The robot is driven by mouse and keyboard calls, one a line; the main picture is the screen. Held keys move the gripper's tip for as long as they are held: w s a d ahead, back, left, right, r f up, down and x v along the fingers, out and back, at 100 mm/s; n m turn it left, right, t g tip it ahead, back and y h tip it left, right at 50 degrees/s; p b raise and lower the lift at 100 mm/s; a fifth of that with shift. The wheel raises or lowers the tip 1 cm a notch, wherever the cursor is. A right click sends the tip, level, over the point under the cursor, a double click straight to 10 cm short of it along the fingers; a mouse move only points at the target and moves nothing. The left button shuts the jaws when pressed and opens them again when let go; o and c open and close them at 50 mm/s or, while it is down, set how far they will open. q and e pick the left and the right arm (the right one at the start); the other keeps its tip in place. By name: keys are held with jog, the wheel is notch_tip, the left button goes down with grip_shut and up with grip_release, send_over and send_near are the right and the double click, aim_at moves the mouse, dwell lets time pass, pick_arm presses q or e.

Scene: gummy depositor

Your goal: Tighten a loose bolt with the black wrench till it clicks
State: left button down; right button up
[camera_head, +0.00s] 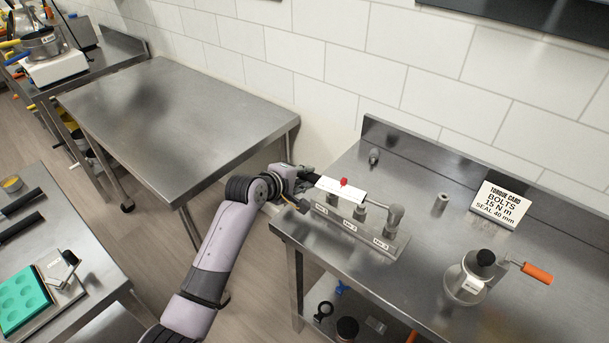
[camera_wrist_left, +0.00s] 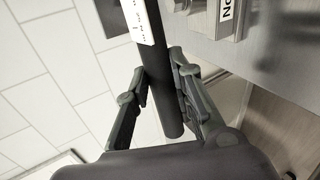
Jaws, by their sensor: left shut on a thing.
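My left gripper (camera_head: 303,183) is shut on the black handle of the wrench (camera_wrist_left: 163,88), which also shows in the left wrist view between both fingers (camera_wrist_left: 157,85). In the head view the wrench has a white section (camera_head: 336,187) with a red part on top. It reaches from my gripper over a steel block (camera_head: 352,232) with several labelled positions. A grey angled head or fitting (camera_head: 394,214) stands at the block's right end; I cannot tell whether it is joined to the wrench. The bolts are small and partly hidden. My right gripper is not in view.
The block stands on a steel table (camera_head: 425,285). A torque card (camera_head: 499,205) reads bolts 15 N m. A metal pot-like device with an orange handle (camera_head: 537,273) stands right. A small metal cylinder (camera_head: 440,203) and another fitting (camera_head: 374,157) stand behind. An empty steel table (camera_head: 180,115) is left.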

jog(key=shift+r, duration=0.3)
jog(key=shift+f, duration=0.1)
